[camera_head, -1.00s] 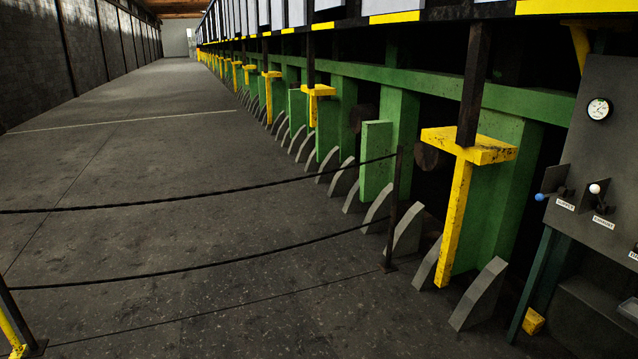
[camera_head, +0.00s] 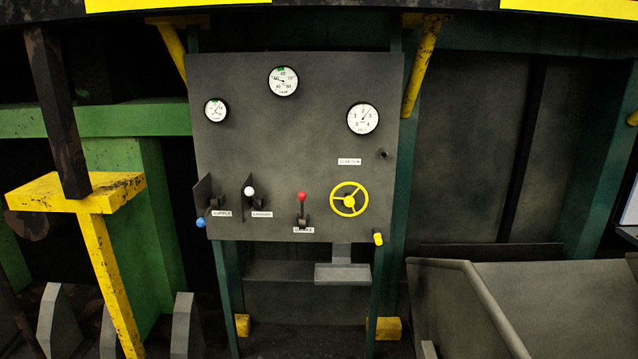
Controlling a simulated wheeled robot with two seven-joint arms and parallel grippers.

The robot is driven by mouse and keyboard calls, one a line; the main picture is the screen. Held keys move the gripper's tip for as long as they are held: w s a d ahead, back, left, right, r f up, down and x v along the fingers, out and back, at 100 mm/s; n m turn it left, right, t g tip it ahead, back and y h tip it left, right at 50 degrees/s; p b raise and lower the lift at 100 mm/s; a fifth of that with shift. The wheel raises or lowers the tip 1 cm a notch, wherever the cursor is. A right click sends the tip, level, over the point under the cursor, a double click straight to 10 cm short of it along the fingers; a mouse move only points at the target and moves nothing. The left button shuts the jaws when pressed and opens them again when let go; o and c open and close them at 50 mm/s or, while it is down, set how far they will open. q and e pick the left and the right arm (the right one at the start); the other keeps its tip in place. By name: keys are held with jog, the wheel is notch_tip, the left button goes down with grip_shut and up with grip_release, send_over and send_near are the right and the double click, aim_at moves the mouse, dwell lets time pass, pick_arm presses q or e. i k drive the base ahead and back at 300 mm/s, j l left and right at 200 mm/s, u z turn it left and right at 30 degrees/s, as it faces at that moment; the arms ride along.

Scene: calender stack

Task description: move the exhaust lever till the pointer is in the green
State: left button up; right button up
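A dark grey control panel (camera_head: 300,80) faces me in the middle of the head view. The exhaust lever has a white knob (camera_head: 249,191) and stands beside a label that reads like EXHAUST (camera_head: 262,214). The top middle gauge (camera_head: 283,81) has a small green mark near the top of its dial, and its pointer appears to lie left, outside the green. A smaller gauge (camera_head: 215,110) is at left and a third gauge (camera_head: 363,118) at right. Neither of my grippers is in view.
Beside the exhaust lever are a blue-knobbed lever (camera_head: 201,222) and a red-knobbed lever (camera_head: 302,196). A yellow handwheel (camera_head: 349,199) is at right. A yellow post (camera_head: 107,270) stands left of the panel, and a dark sloped railing (camera_head: 490,305) stands at lower right.

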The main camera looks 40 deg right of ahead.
aim_at(249, 191)
jog(key=i+z, duration=0.75)
jog(key=z, duration=0.15)
jog(key=i+j+z, duration=0.15)
jog(key=i+z, duration=0.3)
jog(key=k, duration=0.1)
